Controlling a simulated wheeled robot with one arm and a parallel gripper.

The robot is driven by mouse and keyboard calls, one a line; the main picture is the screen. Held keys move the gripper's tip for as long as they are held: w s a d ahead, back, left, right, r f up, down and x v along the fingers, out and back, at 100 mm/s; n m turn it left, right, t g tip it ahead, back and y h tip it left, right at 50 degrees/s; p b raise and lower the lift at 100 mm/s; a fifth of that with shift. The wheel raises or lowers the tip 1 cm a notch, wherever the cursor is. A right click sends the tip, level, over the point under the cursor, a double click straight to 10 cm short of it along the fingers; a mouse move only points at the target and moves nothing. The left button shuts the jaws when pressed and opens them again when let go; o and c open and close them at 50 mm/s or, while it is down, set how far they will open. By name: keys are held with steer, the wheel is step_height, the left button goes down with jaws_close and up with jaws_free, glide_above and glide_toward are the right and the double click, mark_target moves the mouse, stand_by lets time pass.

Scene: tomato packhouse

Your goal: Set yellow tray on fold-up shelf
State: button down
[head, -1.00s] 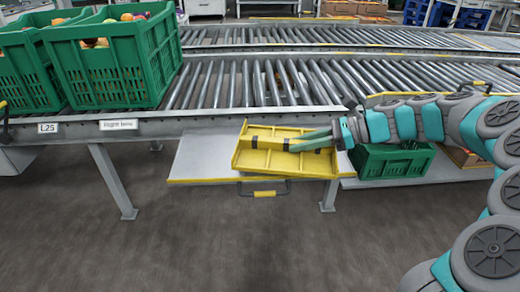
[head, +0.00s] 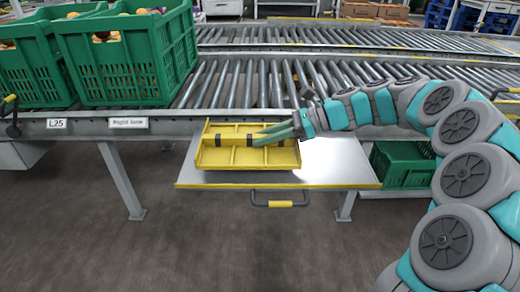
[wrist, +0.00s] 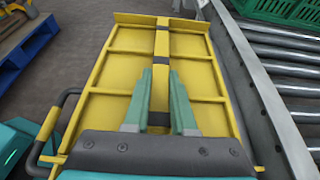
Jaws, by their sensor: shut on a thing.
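The yellow tray (head: 206,158) has several compartments and a central bar with black bands. My gripper (head: 262,138) is shut on that bar, coming in from the right. In the wrist view the green fingers (wrist: 160,98) lie along the bar of the tray (wrist: 103,108). The fold-up shelf (head: 338,165) is a grey plate with a yellow front edge, standing out level from the conveyor. The tray looks about level over the shelf's left and middle part. I cannot tell whether it touches the plate. The tray hides that part of the plate.
A handle with a yellow grip (head: 281,204) hangs at the shelf's front edge. Green crates of produce (head: 134,67) stand on the roller conveyor (head: 240,88) at left. Another green crate (head: 402,166) sits low at right. The shelf's right part is bare.

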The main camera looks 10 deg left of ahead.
mark_target(260, 148)
steer(key=shift+w+a+f, duration=0.1)
steer(key=shift+w+a, duration=0.1)
steer(key=shift+a, duration=0.45)
step_height(260, 148, down, 4)
steer(key=shift+r+b, duration=0.2)
steer(key=shift+b, duration=0.45)
steer(key=shift+r, duration=0.1)
steer(key=c, duration=0.7)
jaws_free()
steer(key=shift+c, duration=0.2)
steer(key=p+v, duration=0.2)
steer(key=v, duration=0.8)
steer(key=shift+w+d+r, duration=0.1)
steer(key=shift+w+d, duration=0.05)
steer(key=shift+d, duration=0.2)
steer(key=shift+w+d+r, duration=0.1)
steer(key=shift+d+r, duration=0.1)
steer(key=shift+d, duration=0.45)
